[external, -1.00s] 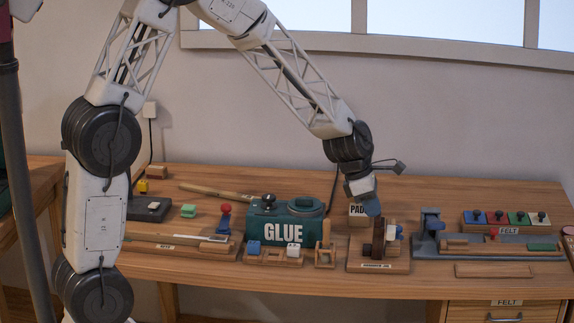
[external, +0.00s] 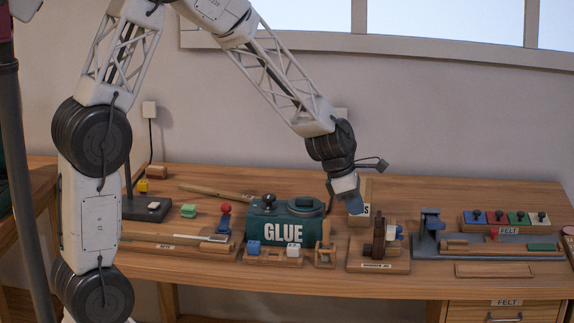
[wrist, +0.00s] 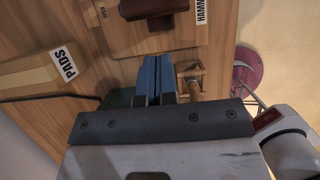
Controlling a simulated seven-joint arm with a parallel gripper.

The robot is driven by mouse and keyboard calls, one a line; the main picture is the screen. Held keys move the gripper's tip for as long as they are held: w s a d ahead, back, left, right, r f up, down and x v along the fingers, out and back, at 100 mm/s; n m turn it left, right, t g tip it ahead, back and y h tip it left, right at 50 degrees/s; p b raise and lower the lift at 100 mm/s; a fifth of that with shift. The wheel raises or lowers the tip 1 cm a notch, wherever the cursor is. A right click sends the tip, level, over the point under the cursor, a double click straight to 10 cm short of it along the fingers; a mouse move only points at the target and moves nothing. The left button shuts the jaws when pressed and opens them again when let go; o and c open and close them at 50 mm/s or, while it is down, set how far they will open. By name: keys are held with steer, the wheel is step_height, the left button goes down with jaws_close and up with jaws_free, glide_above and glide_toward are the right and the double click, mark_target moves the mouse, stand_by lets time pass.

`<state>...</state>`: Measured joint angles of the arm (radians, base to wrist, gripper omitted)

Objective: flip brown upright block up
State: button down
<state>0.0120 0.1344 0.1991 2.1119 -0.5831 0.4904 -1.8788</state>
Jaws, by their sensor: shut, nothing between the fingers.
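A dark brown upright block (external: 380,236) stands on the light wooden hammer jig board (external: 365,266). In the wrist view the dark brown piece (wrist: 150,10) is at the top edge, partly cut off. My gripper (external: 355,205) is above the bench, behind and left of the brown block in the external view, apart from it. In the wrist view its blue fingers (wrist: 160,75) are together with nothing between them, pointing towards the jig.
The green GLUE box (external: 282,230) is left of my gripper. A PADS box (wrist: 45,75) stands behind the jig. A grey-blue fixture (external: 432,240) and a row of coloured felt blocks (external: 505,219) are on the right. The bench front is mostly clear.

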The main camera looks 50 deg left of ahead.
steer(key=v, duration=0.9)
steer(key=shift+r, duration=0.4)
steer(key=shift+s+a, duration=0.35)
steer(key=shift+s, duration=0.05)
stand_by(0.6)
steer(key=w+d+f, duration=0.5)
steer(key=f, duration=0.4)
steer(key=shift+w+d+f, duration=0.15)
steer(key=shift+w+d, duration=0.05)
steer(key=shift+d, duration=0.05)
steer(key=shift+w+d, duration=0.1)
stand_by(0.5)
